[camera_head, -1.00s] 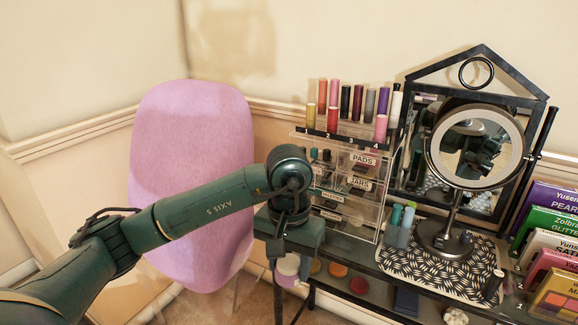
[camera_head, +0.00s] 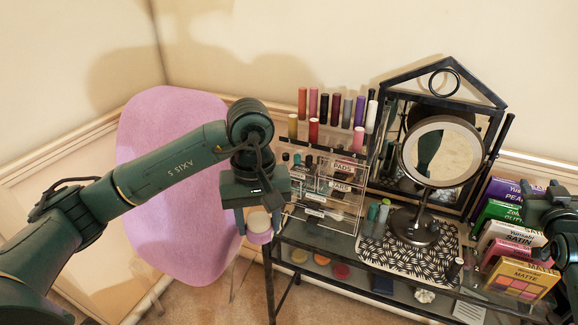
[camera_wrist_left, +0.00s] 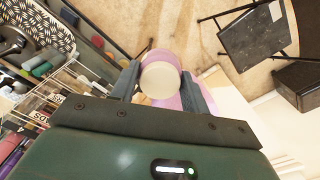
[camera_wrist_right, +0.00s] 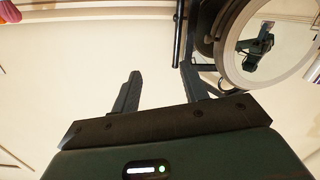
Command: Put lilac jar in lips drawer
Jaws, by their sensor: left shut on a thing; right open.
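The lilac jar (camera_head: 260,238) with a pale cream lid is between the fingers of my left gripper (camera_head: 257,222). It is held in the air just left of the table's left end. The left wrist view shows the jar (camera_wrist_left: 161,78) gripped, its round pale face toward the camera. The clear drawer organizer (camera_head: 322,205) stands just right of my left gripper. Its small drawer labels are mostly too small to read, so I cannot tell which is the lips drawer; all its drawers look closed. My right gripper (camera_wrist_right: 158,85) is open and empty, partly in view at the head view's right edge.
Lipstick tubes (camera_head: 334,108) stand on top of the organizer. A round mirror (camera_head: 437,152) stands on a patterned mat (camera_head: 385,250). Palette boxes (camera_head: 518,245) stand at right. A pink chair (camera_head: 170,190) is behind my left arm. The lower shelf holds small pots (camera_head: 322,260).

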